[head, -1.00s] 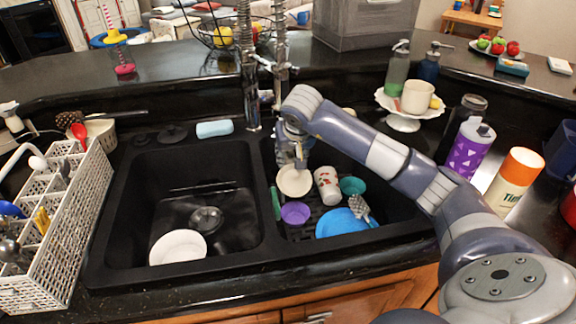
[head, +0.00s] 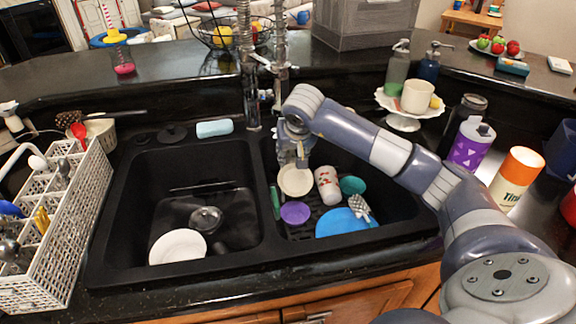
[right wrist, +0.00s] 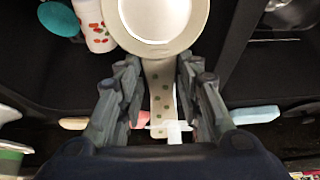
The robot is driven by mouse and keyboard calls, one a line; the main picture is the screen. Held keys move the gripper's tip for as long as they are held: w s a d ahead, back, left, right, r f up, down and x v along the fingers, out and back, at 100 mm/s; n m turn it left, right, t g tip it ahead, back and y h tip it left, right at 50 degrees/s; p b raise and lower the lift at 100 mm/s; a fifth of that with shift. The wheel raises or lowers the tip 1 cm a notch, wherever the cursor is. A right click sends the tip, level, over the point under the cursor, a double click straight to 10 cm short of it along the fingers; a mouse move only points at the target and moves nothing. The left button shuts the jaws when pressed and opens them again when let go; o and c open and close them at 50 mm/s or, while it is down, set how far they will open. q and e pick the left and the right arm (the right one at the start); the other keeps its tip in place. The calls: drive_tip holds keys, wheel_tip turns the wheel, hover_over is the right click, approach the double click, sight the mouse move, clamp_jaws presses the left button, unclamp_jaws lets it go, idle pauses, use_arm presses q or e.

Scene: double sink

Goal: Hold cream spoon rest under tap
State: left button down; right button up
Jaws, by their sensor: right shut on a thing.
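The cream spoon rest (head: 295,181) is in the right basin in the head view, its round dish showing below my right gripper (head: 299,160). In the right wrist view its dish (right wrist: 160,18) is at the top, and its handle with green dots runs between the fingers of my right gripper (right wrist: 159,68), which is shut on it. The tall coiled metal tap (head: 280,72) rises behind the divider between the basins, just behind my gripper. My wrist hides part of the tap's lower end, and I cannot tell whether water runs. My left gripper is not in view.
The right basin also holds a patterned cup (head: 327,185), a purple bowl (head: 295,213), a teal bowl (head: 352,185) and a blue plate (head: 340,224). A white plate (head: 178,246) lies in the left basin. A white dish rack (head: 88,215) stands left; bottles stand right.

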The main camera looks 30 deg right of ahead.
sight(291, 182)
drive_tip(key=shift+w+a, duration=0.1)
drive_tip(key=shift+a, duration=0.1)
drive_tip(key=shift+w+a, duration=0.2)
drive_tip(key=shift+a, duration=0.2)
drive_tip(key=shift+s+a, duration=0.55)
drive_tip(key=shift+s, duration=0.7)
drive_tip(key=shift+s+a, duration=0.55)
drive_tip(key=shift+s, duration=0.65)
drive_tip(key=shift+s+a, duration=0.55)
drive_tip(key=shift+s, duration=0.7)
